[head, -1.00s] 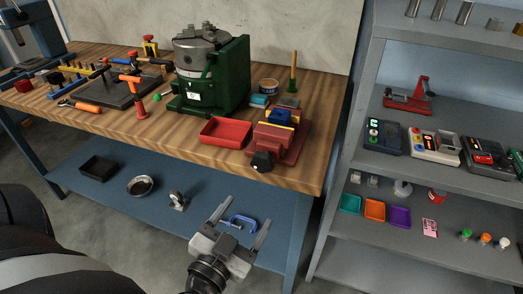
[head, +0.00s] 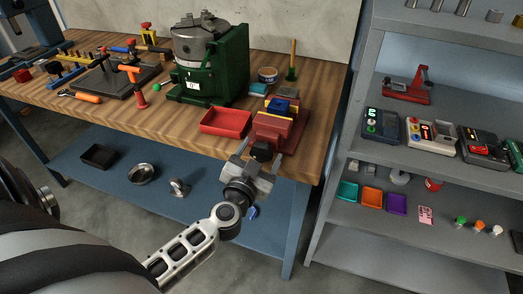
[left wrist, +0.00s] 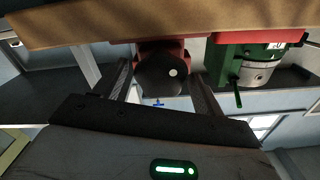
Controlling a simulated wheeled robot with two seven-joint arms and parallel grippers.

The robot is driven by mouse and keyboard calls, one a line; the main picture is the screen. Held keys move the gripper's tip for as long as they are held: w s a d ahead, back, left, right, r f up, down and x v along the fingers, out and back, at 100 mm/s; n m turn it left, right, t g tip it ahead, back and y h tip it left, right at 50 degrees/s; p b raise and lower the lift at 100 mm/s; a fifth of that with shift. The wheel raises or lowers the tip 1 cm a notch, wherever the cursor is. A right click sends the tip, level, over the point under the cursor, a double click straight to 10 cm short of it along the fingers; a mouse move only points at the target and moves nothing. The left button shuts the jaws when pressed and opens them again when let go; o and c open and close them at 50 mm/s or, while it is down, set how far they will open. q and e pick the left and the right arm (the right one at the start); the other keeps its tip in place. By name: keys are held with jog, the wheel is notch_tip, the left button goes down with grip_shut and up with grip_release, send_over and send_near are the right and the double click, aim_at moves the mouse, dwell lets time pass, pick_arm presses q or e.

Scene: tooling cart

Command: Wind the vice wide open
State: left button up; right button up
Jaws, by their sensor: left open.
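The red vice (head: 277,133) stands at the front right of the wooden bench, with a blue block and yellow strip between or on its jaws. Its dark round handle knob (head: 261,151) faces the front. In the left wrist view the knob (left wrist: 162,73) sits between the two fingers of my left gripper (left wrist: 163,78), with a gap visible on each side. In the head view my left gripper (head: 255,163) is just in front of the knob, open, and partly covers it. My right gripper is not in view.
A red tray (head: 226,123) lies just left of the vice. A green machine (head: 212,75) stands behind it, and a green-based tool with a wooden handle (head: 292,62) stands at the back. Grey shelves (head: 340,205) rise close on the right.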

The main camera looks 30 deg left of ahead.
pick_arm(q)
jog(key=shift+w+a, duration=0.15)
jog(key=shift+w, duration=0.35)
jog(key=c, duration=1)
jog(key=shift+o, duration=0.2)
jog(key=shift+n, duration=0.3)
